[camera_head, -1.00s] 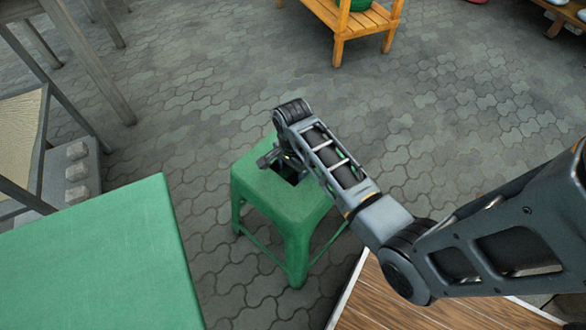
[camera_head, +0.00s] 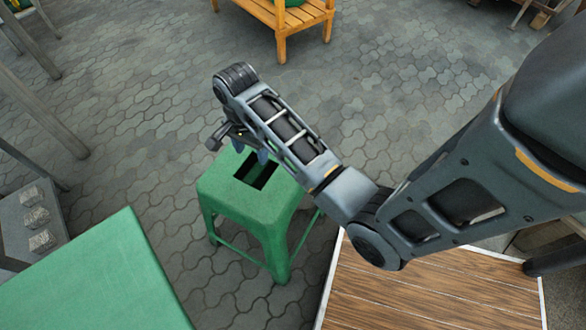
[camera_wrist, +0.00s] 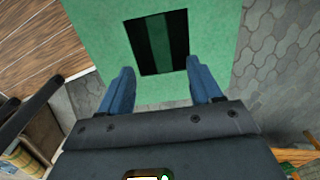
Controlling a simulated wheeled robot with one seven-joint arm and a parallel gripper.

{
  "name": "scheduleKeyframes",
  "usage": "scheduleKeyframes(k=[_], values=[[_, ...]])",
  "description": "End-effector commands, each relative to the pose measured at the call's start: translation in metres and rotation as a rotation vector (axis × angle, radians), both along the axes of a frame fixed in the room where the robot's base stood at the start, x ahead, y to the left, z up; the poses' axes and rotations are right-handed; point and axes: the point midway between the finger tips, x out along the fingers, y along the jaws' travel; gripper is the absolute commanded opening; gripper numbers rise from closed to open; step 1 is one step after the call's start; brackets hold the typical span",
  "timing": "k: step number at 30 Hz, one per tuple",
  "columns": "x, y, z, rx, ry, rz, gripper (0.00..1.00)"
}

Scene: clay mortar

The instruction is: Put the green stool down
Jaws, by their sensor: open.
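The green stool (camera_head: 250,208) stands upright on the grey paving in the middle of the head view. Its seat has a dark rectangular slot, and its top also fills the upper middle of the wrist view (camera_wrist: 215,35). My gripper (camera_head: 250,150) is above the seat, close to the slot's far edge. In the wrist view its two blue fingers (camera_wrist: 163,88) are spread apart with nothing between them, and the slot lies beyond them. The fingers appear clear of the seat.
A green tabletop (camera_head: 95,280) fills the lower left, close to the stool. A brown wooden platform (camera_head: 420,290) lies at the lower right. A wooden bench (camera_head: 290,18) stands at the back. Grey blocks (camera_head: 36,218) sit at the left. Paving (camera_head: 400,110) behind the stool is clear.

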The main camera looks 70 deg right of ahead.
Motion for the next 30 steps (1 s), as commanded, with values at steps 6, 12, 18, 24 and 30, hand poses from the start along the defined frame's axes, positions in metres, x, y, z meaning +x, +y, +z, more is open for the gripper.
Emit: scheduleKeyframes(k=[6, 12, 18, 24, 30], values=[[-0.01, 0.011, -0.013, -0.027, -0.037, 0.069, 0.64], [-0.045, 0.049, -0.041, -0.145, -0.19, 0.343, 0.64], [-0.087, 0.088, -0.038, -0.304, -0.366, 0.656, 0.64], [-0.132, 0.126, -0.003, -0.487, -0.535, 0.947, 0.64], [-0.176, 0.157, 0.061, -0.701, -0.698, 1.202, 0.64]])
